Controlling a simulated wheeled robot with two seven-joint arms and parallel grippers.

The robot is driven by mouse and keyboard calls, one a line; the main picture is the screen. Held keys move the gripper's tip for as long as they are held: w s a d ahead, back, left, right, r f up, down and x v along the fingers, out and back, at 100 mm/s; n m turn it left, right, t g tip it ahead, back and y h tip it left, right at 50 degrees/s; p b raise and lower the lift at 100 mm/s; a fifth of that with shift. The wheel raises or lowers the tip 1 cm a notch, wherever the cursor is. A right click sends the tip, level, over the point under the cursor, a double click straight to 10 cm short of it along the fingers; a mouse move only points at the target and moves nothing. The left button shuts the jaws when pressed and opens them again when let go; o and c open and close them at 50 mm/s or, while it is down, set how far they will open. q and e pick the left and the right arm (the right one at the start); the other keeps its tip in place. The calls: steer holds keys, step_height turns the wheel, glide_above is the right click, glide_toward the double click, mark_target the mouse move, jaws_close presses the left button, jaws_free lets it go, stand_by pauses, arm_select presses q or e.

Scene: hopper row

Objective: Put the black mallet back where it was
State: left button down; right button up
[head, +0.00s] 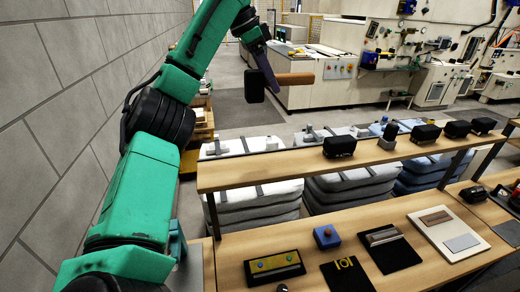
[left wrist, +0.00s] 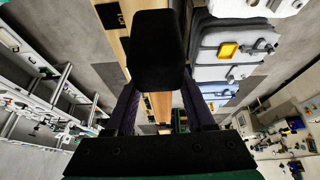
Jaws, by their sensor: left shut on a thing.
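The black mallet has a black block head (head: 254,86) and a brown handle (head: 295,79). My left gripper (head: 271,80) is shut on it and holds it in the air, above and behind the left part of the upper shelf. The handle points right and lies roughly level. In the left wrist view the mallet's black head (left wrist: 157,50) fills the space beyond the fingers and hides part of what lies behind it. The right gripper is not in view.
A wooden upper shelf (head: 260,172) bears several black blocks (head: 339,146). The lower wooden bench (head: 310,235) holds a black plate with coloured buttons (head: 274,268), a black mat with a yellow mark (head: 346,276), a blue block (head: 326,237) and a white board (head: 449,232). Stacked grey sacks (head: 250,182) stand behind.

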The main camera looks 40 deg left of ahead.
arm_select(q)
steer(key=f, duration=0.4)
steer(key=s+d+f, duration=0.1)
steer(key=f, duration=0.9)
steer(key=shift+s+d+f, duration=0.1)
steer(key=shift+s+d, duration=0.1)
steer(key=shift+s, duration=0.2)
steer(key=f, duration=0.2)
steer(key=s+f, duration=0.1)
steer(key=shift+d+f, duration=0.1)
steer(key=shift+d, duration=0.3)
steer(key=shift+f, duration=0.1)
steer(key=shift+w+f, duration=0.15)
steer(key=shift+w, duration=0.05)
steer(key=shift+c, duration=1.3)
jaws_free()
steer(key=shift+a, duration=0.1)
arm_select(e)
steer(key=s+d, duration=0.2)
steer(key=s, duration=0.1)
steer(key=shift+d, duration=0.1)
arm_select(q)
steer(key=shift+s, duration=0.1)
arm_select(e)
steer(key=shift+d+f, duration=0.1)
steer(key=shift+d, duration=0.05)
